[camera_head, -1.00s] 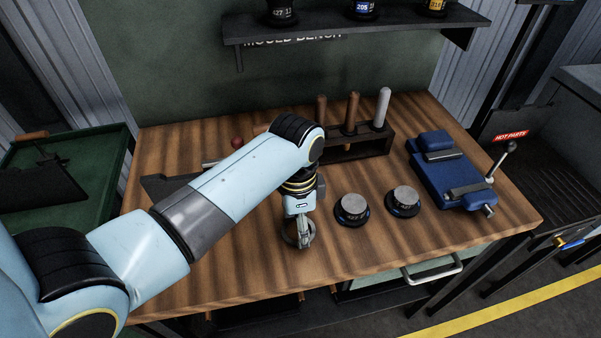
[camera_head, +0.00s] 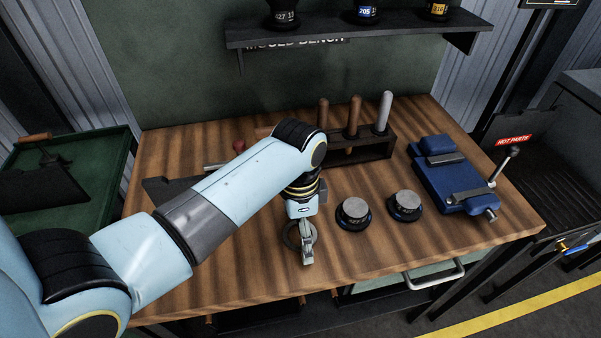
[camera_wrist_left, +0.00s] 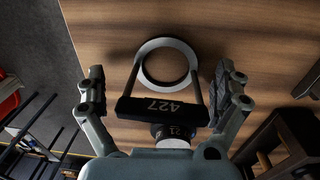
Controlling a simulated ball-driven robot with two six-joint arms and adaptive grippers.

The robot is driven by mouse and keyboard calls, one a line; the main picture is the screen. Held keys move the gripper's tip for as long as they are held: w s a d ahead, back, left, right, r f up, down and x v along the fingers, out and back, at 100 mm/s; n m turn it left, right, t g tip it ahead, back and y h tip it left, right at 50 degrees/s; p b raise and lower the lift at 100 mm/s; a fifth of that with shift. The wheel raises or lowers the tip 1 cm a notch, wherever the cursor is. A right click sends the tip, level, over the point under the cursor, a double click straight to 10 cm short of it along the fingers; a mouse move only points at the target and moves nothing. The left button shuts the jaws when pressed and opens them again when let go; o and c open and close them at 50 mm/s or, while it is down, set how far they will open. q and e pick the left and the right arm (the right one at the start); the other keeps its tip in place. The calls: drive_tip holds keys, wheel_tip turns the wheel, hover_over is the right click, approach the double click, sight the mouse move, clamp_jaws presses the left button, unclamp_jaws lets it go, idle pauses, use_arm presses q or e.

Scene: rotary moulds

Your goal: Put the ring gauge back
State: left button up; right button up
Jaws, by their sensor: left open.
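The ring gauge is a pale metal ring with a dark bar marked 427 (camera_wrist_left: 163,110), joined by two side arms. In the wrist view it sits between my left gripper's spread fingers (camera_wrist_left: 163,84), with a gap to each finger. In the head view part of the ring (camera_head: 289,238) shows just behind and left of my left gripper (camera_head: 306,254), low over the bench front. The left gripper is open and holds nothing. My right gripper is out of view.
Two dark round moulds (camera_head: 353,213) (camera_head: 405,205) stand right of the gripper. A blue vice (camera_head: 449,180) is at the bench's right. A rack (camera_head: 360,149) holds several handled tools behind. A shelf (camera_head: 350,37) carries numbered moulds. The bench's front left (camera_head: 190,280) is clear.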

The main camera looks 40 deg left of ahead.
use_arm(q)
drive_tip(key=r, duration=1.2)
drive_tip(key=shift+w+a+r+b, duration=0.15)
drive_tip(key=shift+w+a+b, duration=0.1)
drive_tip(key=shift+a+b, duration=0.1)
